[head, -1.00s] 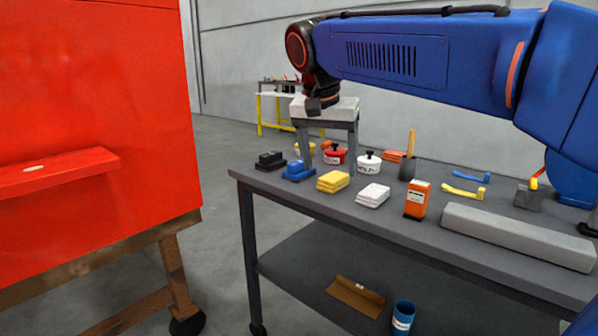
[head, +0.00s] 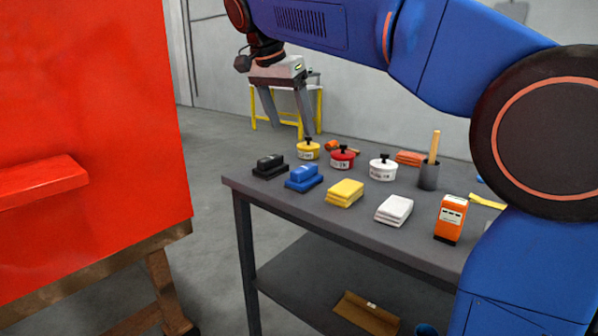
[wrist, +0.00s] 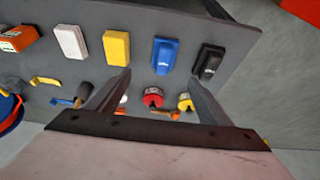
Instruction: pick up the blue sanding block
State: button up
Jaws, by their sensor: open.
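The blue sanding block (head: 304,178) lies on the grey table near its front left corner, between a black sanding block (head: 270,166) and a stack of yellow cloths (head: 345,193). It also shows in the wrist view (wrist: 165,55), ahead of the fingers and between their lines. My gripper (head: 294,138) is open and empty. Its two long grey fingers point down over the far side of the table, apart from the block. In the wrist view my gripper (wrist: 160,72) has its fingertips wide apart, one near the yellow cloths and one near the black block.
Behind the block stand a yellow pot (head: 308,150), a red pot (head: 342,159) and a white pot (head: 382,169). White cloths (head: 394,210) and an orange box (head: 451,219) lie to the right. A red panel (head: 80,120) stands left, across a gap of floor.

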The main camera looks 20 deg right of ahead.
aim_at(303, 168)
jog(key=x, duration=1.1)
jog(key=w+x, duration=0.1)
jog(key=x, duration=0.5)
jog(key=shift+w+f, duration=0.15)
jog(key=shift+f, duration=0.05)
jog(key=shift+c, duration=0.6)
jog(key=c, duration=1.1)
